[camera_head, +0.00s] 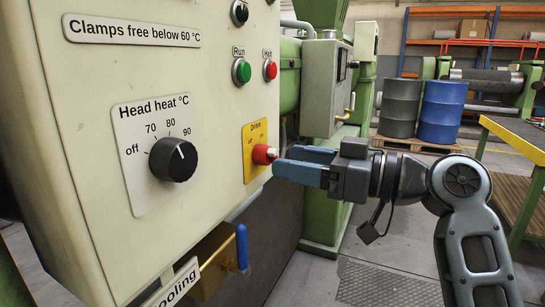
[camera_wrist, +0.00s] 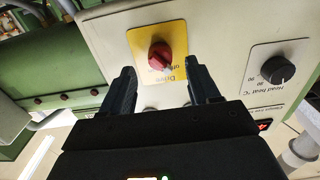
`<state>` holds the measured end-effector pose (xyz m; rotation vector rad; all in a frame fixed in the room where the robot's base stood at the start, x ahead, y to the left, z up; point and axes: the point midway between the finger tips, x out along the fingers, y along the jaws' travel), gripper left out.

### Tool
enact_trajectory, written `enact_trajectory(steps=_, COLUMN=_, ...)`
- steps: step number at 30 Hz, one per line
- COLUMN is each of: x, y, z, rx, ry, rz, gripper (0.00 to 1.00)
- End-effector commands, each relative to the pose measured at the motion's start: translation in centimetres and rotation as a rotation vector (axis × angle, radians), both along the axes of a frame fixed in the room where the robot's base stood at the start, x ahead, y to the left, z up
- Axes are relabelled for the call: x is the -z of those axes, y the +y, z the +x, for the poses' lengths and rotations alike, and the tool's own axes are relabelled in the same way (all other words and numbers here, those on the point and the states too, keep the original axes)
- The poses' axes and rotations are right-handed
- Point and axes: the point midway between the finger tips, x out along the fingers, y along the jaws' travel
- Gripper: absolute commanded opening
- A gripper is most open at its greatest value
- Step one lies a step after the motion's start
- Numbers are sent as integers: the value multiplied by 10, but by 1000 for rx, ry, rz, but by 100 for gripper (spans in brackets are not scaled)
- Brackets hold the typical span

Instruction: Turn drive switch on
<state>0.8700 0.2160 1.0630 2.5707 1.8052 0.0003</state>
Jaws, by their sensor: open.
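The drive switch is a red knob (camera_head: 262,155) on a yellow plate (camera_head: 250,136) marked "Drive", at the right edge of the cream panel. The knob also shows in the wrist view (camera_wrist: 160,55), where the plate is upside down. I cannot read for sure which mark the knob points to. My gripper (camera_head: 281,168) is open, with its blue-grey fingers pointing left at the knob. In the wrist view the dark fingers (camera_wrist: 160,76) stand apart to either side, with the knob just beyond their tips. I see no clear contact.
On the panel (camera_head: 85,75), the black head heat dial (camera_head: 173,160) sits left of the switch. A green Run button (camera_head: 241,71) and red Halt button (camera_head: 270,70) are above it. A blue-handled lever (camera_head: 242,247) juts out below. Drums (camera_head: 441,111) stand far behind.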

Motion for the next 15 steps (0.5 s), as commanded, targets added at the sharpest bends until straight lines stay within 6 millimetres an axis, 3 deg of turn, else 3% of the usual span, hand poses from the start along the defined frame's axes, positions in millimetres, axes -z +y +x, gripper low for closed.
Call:
enact_trajectory(steps=6, x=0, y=30, z=11, rx=-1, ry=1, rz=0, gripper=61)
enact_trajectory(steps=15, x=0, y=43, z=16, rx=2, ry=0, rz=0, gripper=61)
